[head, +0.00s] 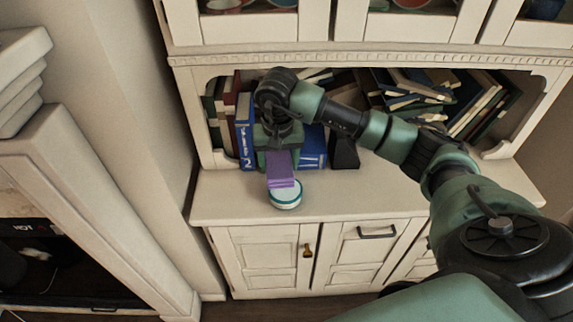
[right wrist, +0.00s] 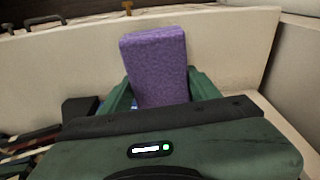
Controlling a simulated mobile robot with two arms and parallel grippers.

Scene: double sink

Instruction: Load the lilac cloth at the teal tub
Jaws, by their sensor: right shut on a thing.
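The lilac cloth (head: 281,168) is a folded, flat purple block, held upright in my right gripper (head: 279,155). In the right wrist view the cloth (right wrist: 155,62) stands between the two green fingers of the gripper (right wrist: 160,92), which are shut on it. A small round tub with a white top and teal rim (head: 285,198) is on the cabinet counter. The cloth's lower end overlaps the tub's back edge in the head view; I cannot tell whether they touch. The tub is not seen in the right wrist view. My left gripper is in neither view.
The cream counter (head: 370,195) is clear to the right of the tub. Blue books (head: 313,150) and a dark bookend (head: 343,152) stand behind, with leaning books (head: 480,105) at the right. Closed cabinet doors (head: 262,257) are below, and a shelf with dishes is above.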

